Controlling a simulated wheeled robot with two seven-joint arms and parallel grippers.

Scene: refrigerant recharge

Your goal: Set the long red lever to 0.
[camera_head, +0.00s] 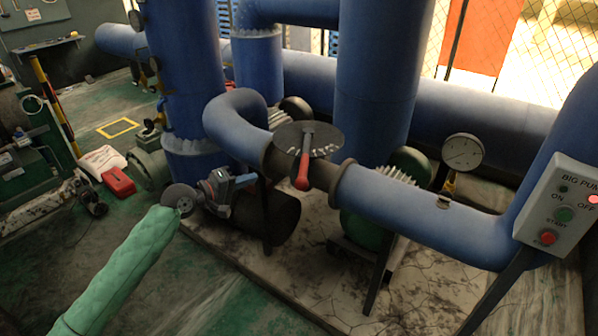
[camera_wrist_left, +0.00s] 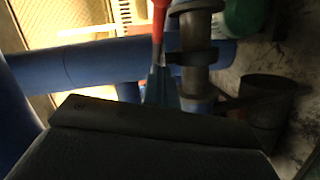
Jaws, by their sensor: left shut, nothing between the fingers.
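The long red lever (camera_head: 303,172) sits on a dark round dial plate (camera_head: 292,136) on the blue pipe. Its red handle points toward the front edge of the plate. Pale marks run along the plate's front right; I cannot read them. My left gripper (camera_head: 250,181) is shut and empty, left of the handle and apart from it in the head view. In the left wrist view, the red lever (camera_wrist_left: 160,14) shows at the top, beyond the shut fingertips (camera_wrist_left: 158,72); I cannot tell the gap there. My right gripper is not in view.
A pressure gauge (camera_head: 462,152) stands on the pipe at right. A control box (camera_head: 560,205) with buttons is at the far right. Large blue pipes (camera_head: 378,80) rise behind the dial. A red box (camera_head: 118,181) lies on the floor at left. Open floor lies in front left.

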